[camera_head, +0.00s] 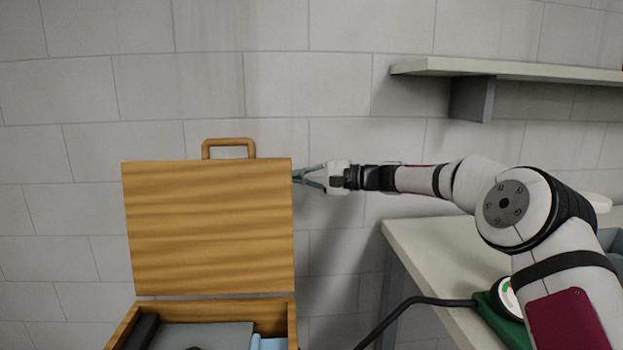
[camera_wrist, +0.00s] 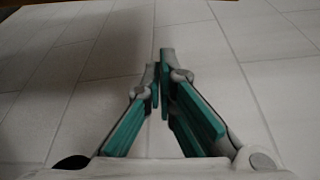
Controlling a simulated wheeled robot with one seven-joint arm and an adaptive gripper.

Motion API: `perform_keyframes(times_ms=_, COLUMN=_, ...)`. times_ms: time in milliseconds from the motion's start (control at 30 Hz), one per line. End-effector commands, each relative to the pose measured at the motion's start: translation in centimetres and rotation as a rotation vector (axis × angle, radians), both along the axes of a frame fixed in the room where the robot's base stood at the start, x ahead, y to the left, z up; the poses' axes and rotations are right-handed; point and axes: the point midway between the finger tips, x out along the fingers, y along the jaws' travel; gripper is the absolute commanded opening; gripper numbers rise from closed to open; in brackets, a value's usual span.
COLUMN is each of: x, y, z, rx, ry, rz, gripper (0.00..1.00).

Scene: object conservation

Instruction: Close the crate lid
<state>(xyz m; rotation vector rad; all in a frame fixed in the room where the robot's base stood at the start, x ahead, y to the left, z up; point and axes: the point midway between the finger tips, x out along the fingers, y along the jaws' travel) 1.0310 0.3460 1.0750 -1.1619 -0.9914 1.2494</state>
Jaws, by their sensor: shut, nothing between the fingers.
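The wooden crate lid (camera_head: 208,228) stands upright in the head view, with a wooden loop handle (camera_head: 229,142) on its top edge. The crate (camera_head: 292,325) is open below it, its lower part cut off by the frame. My gripper (camera_head: 297,176) is at the lid's upper right edge, below the handle's level. Its fingertips look close to that edge; whether they touch or lie behind it I cannot tell. In the wrist view my gripper (camera_wrist: 160,75) has its green-padded fingers together with nothing between them, in front of wall blocks. The lid is not clear in that view.
Inside the crate lie a grey flat item (camera_head: 205,336), a dark item (camera_head: 141,331) and a light blue item (camera_head: 270,343). A shelf (camera_head: 520,70) juts from the wall at upper right. A pale table (camera_head: 440,255) stands at right, with a green-based round device (camera_head: 497,303) and a black cable.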

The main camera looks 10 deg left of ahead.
Motion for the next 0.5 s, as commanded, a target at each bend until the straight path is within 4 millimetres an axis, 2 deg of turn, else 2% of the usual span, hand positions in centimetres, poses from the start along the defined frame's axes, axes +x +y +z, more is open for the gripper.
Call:
perform_keyframes(times_ms=33, x=-0.3, y=-0.6, z=0.2, rx=-0.002, ry=-0.001, rz=-0.006, gripper=0.00)
perform_keyframes(times_ms=300, x=-2.5, y=-1.1, z=0.6, rx=-0.003, ry=-0.001, rz=-0.006, gripper=0.00)
perform_keyframes(times_ms=500, x=-3.3, y=-1.3, z=0.7, rx=-0.002, ry=-0.002, rz=-0.006, gripper=0.00)
